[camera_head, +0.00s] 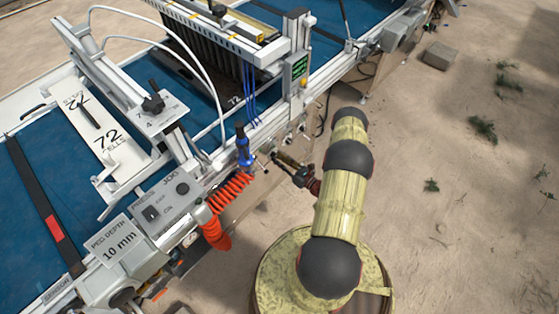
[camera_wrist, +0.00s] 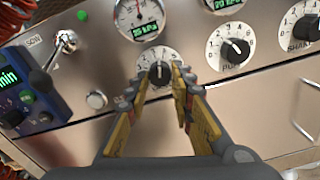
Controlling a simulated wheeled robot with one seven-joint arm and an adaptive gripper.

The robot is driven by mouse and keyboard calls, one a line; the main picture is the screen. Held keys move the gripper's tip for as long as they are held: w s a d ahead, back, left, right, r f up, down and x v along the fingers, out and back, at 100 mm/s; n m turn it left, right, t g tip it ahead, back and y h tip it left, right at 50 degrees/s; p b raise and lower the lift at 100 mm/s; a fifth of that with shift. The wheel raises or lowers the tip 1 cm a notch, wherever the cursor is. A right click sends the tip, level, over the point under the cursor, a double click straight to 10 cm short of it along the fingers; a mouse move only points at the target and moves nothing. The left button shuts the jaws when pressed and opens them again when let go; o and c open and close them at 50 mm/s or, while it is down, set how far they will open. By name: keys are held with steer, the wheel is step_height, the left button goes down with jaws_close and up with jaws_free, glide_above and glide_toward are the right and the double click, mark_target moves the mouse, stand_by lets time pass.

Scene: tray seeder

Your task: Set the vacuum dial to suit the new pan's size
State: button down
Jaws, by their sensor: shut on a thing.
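In the wrist view a round white dial with a black knob (camera_wrist: 158,70) sits on the steel panel below a gauge (camera_wrist: 138,20) with a needle and a green kPa readout. The dial's label is hidden behind my fingers, and its exact setting is hard to read. My gripper (camera_wrist: 162,82) has its yellow-padded fingers on either side of the knob, shut on it. In the head view my gripper (camera_head: 290,165) reaches the machine's near side; the panel face is out of sight. A white plate marked 72 cells (camera_head: 108,135) lies on the machine, and a dark part below the gantry also reads 72.
A puff dial (camera_wrist: 235,48) and a shake dial (camera_wrist: 306,30) are to the right. A toggle switch (camera_wrist: 64,44), a button (camera_wrist: 96,100) and a blue timer box (camera_wrist: 35,95) are to the left. An orange coiled hose (camera_head: 230,190) hangs beside my gripper. Open sandy ground lies right.

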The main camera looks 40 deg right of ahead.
steer(key=shift+m+b, duration=0.3)
steer(key=shift+m, duration=0.9)
steer(key=c, duration=1.5)
jaws_free()
steer(key=shift+c, duration=0.2)
steer(key=s, duration=1.2)
steer(key=shift+d, duration=0.45)
